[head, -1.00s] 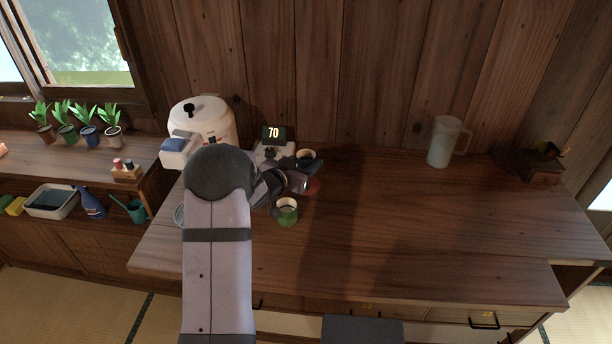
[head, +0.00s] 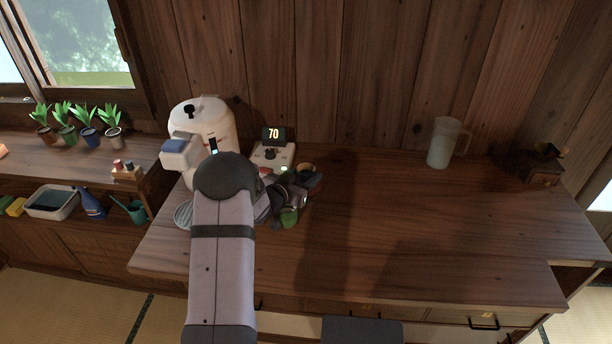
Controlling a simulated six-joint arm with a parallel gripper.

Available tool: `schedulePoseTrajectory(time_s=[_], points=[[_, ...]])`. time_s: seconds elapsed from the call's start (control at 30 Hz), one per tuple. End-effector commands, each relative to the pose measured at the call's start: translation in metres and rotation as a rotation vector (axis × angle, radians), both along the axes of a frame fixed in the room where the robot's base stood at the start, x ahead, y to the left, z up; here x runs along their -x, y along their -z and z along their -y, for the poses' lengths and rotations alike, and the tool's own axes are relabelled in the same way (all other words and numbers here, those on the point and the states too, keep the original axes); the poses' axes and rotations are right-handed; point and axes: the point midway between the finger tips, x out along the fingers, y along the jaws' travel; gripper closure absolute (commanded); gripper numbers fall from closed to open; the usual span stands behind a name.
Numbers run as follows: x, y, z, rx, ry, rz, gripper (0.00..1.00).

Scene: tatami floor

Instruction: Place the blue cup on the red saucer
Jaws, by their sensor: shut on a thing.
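The blue cup (head: 306,168) shows mainly as a dark rim with a brown inside, at the far side of my gripper. My gripper (head: 301,183) is shut on the cup; the wrist and fingers hide most of the cup's body and the contact. A small part of the red saucer (head: 319,180) shows at the right of the gripper. The cup is over or close beside the saucer; I cannot tell whether they touch.
A green cup (head: 289,217) stands just in front of my gripper, partly hidden. A white device (head: 272,157) with a "70" display and a white dispenser (head: 206,123) stand behind and left. A pitcher (head: 443,143) stands at the back right.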

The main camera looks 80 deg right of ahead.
Motion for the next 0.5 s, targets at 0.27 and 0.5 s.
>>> schedulePoseTrajectory(time_s=[0.27, 0.5], points=[[0.000, 0.008, 0.000, -0.001, 0.000, 0.000, 0.87], [0.000, 0.017, -0.002, -0.011, -0.001, 0.002, 0.87]])
